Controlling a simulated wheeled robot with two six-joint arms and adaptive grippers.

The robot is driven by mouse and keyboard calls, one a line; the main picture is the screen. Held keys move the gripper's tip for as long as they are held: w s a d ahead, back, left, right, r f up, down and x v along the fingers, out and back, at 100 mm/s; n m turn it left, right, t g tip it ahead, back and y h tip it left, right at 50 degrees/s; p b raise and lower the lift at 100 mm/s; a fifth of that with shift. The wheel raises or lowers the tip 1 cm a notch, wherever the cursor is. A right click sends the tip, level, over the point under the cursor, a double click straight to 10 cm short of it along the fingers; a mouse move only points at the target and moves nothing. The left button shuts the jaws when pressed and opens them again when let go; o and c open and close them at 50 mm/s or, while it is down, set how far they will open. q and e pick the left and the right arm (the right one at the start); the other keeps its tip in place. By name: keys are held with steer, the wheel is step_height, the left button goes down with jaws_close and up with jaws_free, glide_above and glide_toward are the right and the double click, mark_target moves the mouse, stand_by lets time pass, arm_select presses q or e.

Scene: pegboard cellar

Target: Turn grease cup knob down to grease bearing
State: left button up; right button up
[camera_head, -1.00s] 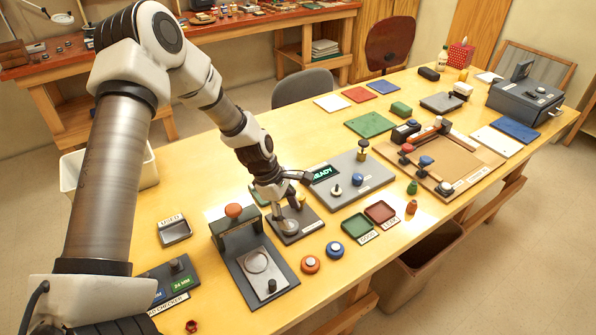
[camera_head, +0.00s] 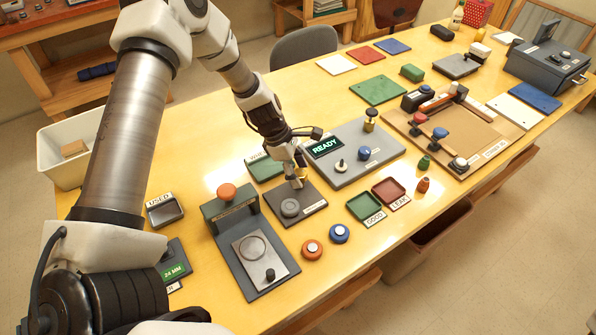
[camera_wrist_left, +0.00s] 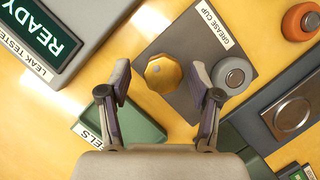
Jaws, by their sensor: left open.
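The grease cup's brass knob (camera_wrist_left: 164,73), faceted, stands on a dark plate (camera_wrist_left: 190,40) labelled GREASE CUP. A round grey bearing piece (camera_wrist_left: 233,76) sits beside the knob on the same plate; it also shows in the head view (camera_head: 290,208). My left gripper (camera_wrist_left: 162,82) is open, its two fingers on either side of the knob as seen from the wrist, with gaps at both sides. In the head view the left gripper (camera_head: 297,178) hangs over the plate's back part and mostly hides the knob. My right gripper is out of view.
A press with an orange knob (camera_head: 227,191) stands left of the plate. The leak tester (camera_head: 355,165) showing READY is close on the right. A green tray (camera_head: 266,168) lies behind. Orange (camera_head: 312,250) and blue (camera_head: 339,233) round pieces lie in front.

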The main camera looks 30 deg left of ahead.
arm_select(q)
steer(key=shift+s+d+r, duration=0.15)
steer(key=shift+s+r, duration=0.05)
steer(key=shift+s, duration=0.05)
steer(key=shift+c, duration=1.3)
steer(key=shift+d+r, duration=0.1)
steer(key=c, duration=0.9)
steer(key=shift+o, duration=0.2)
steer(key=shift+f, duration=0.2)
